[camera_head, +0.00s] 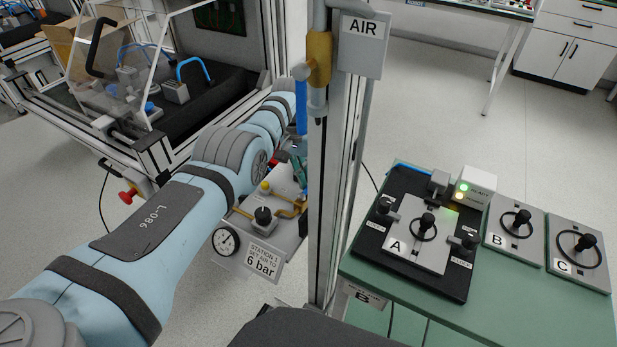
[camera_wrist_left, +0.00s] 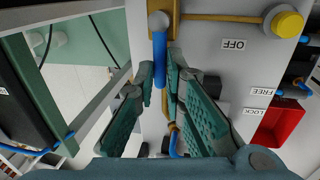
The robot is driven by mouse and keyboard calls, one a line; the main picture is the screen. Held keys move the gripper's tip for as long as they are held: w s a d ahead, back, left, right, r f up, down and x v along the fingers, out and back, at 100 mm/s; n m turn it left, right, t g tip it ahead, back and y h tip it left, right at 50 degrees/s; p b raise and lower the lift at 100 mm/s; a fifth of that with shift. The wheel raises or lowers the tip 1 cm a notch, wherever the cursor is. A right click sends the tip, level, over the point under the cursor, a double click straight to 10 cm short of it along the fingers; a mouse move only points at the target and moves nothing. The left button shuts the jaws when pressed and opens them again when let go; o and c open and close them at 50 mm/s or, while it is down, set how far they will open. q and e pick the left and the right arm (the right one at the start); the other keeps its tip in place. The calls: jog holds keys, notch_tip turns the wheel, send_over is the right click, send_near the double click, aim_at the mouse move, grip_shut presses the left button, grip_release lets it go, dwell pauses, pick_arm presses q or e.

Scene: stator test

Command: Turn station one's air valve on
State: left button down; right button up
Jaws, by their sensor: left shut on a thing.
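The air valve is a brass body (camera_head: 319,58) on a vertical pipe beside the AIR sign (camera_head: 363,44). Its blue lever (camera_head: 301,115) hangs straight down, next to the post. In the left wrist view the blue lever (camera_wrist_left: 159,62) runs from a grey pivot (camera_wrist_left: 159,21) down between my fingertips. My left gripper (camera_wrist_left: 160,80) is shut on the lever's lower part, with one teal finger on each side. In the head view my left gripper (camera_head: 299,160) is partly hidden by the post and my arm. An OFF label (camera_wrist_left: 234,45) is right of the lever. My right gripper is out of view.
The aluminium post (camera_head: 340,180) stands close right of the lever. Below are a pressure gauge (camera_head: 226,241), a black knob (camera_head: 263,215) and a "6 bar" plate (camera_head: 262,261). A green bench (camera_head: 520,305) with fixtures A, B and C is to the right.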

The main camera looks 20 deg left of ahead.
pick_arm(q)
jog(key=c, duration=1.7)
grip_release()
jog(key=shift+o, duration=0.2)
notch_tip(320, 180, up, 12)
jog(key=a, duration=0.2)
jog(key=shift+w, duration=0.15)
jog(key=shift+a+f, duration=0.1)
jog(key=shift+f, duration=0.05)
